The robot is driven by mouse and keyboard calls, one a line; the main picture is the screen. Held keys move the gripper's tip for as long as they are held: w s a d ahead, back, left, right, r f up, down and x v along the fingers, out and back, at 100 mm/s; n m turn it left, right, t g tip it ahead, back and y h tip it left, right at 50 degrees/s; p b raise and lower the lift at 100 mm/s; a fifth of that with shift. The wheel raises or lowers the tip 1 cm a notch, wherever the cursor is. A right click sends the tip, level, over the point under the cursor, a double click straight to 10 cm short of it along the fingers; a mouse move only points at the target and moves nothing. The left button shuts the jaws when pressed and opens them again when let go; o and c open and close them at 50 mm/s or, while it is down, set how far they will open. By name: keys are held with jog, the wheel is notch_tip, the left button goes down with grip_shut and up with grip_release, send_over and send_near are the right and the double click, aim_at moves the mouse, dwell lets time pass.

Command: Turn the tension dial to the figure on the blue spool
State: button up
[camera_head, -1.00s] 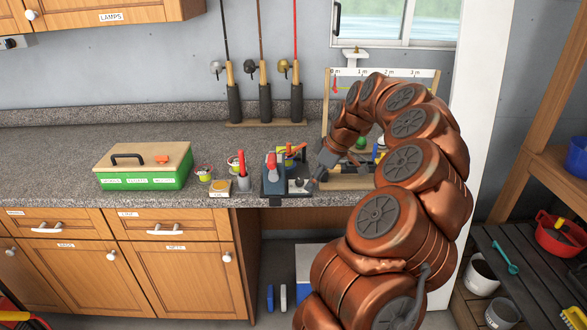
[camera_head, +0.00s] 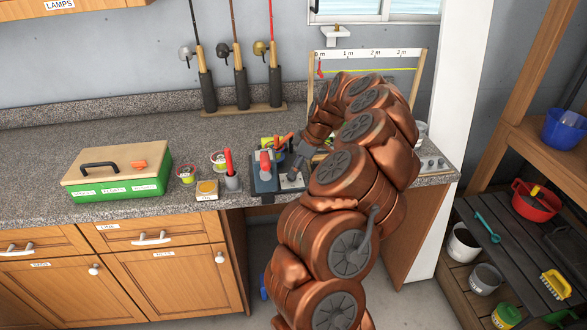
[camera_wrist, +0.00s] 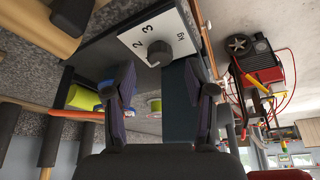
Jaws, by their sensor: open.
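The tension dial (camera_wrist: 160,53) is a dark grey knob on a white plate (camera_wrist: 141,39) in the wrist view, with figures 2 and 3 and a "kg" mark readable. The plate also shows small on a dark device (camera_head: 264,181) at the counter's front edge. My gripper (camera_wrist: 164,100) is open, its fingers apart on either side below the knob in the picture, with nothing between them. In the head view my gripper (camera_head: 298,164) is just beside the plate. A small blue thing (camera_wrist: 106,92) shows partly behind a finger; I cannot tell whether it is the blue spool or read a figure.
Fishing rods (camera_head: 241,85) stand behind. A dark shelf (camera_head: 515,255) is at right.

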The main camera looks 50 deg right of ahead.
jog(key=shift+p+x, duration=0.35)
jog(key=shift+x, duration=1)
grip_shut()
